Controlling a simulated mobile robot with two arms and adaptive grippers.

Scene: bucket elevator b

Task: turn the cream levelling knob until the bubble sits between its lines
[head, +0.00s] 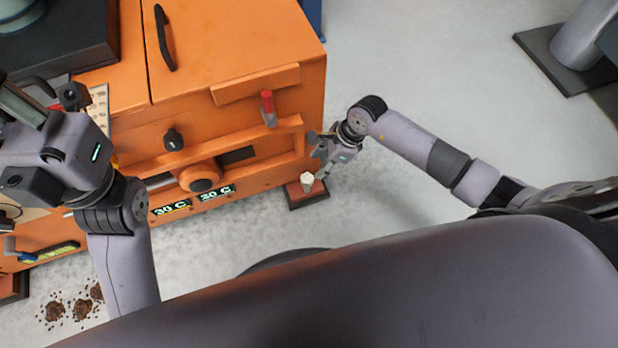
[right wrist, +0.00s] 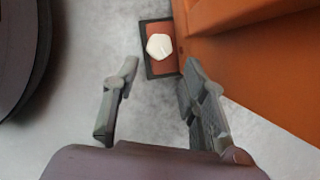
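The cream knob (head: 307,182) stands on a small red-brown foot plate (head: 293,195) with a dark edge, at the orange machine's lower right corner. In the right wrist view the knob (right wrist: 159,47) looks faceted and lies beyond my fingertips. My right gripper (head: 321,158) is beside the knob, above it and slightly right. Its two fingers (right wrist: 160,70) are spread with nothing between them. A yellow-green strip (head: 50,252) at lower left may be the level vial; its bubble and lines are too small to read. My left gripper (head: 20,118) is at the left edge; its fingers are unclear.
The orange machine (head: 220,115) fills the left and centre. It carries a red-handled lever (head: 268,105), a black knob (head: 173,139) and two displays reading 30 C and 20 C. Dark clumps (head: 55,311) lie on the floor at lower left.

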